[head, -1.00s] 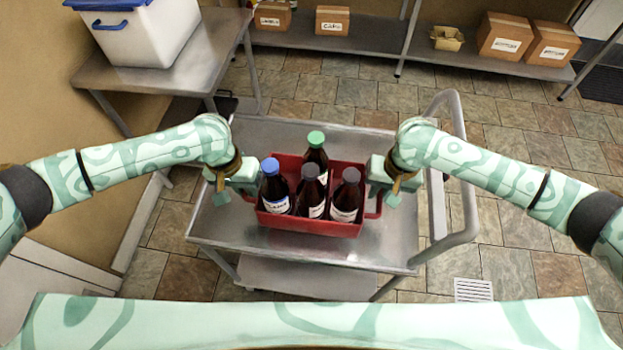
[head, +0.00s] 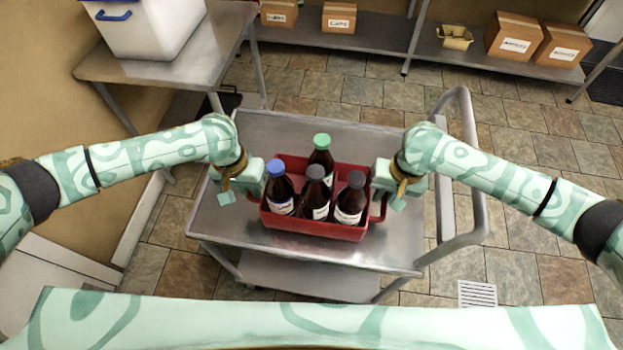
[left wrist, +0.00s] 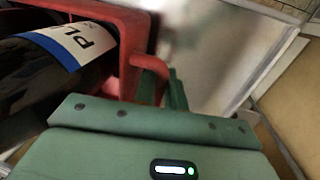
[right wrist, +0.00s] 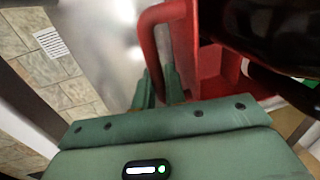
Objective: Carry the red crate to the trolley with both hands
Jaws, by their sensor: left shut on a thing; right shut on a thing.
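The red crate (head: 312,227) is over the top of the metal trolley (head: 395,245); I cannot tell for sure whether its base touches the trolley top. It is about level and holds several dark bottles, with blue, green and grey caps. My left gripper (head: 262,182) is shut on the crate's left handle, and the left wrist view shows the red handle (left wrist: 150,68) between the green fingers. My right gripper (head: 377,186) is shut on the right handle (right wrist: 146,45). The crate's underside is hidden.
The trolley's push handle (head: 470,170) rises at its right side. A steel table (head: 165,68) with a white bin (head: 150,35) stands at the back left. A low shelf (head: 385,50) with cardboard boxes runs along the back. Bare trolley top shows around the crate.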

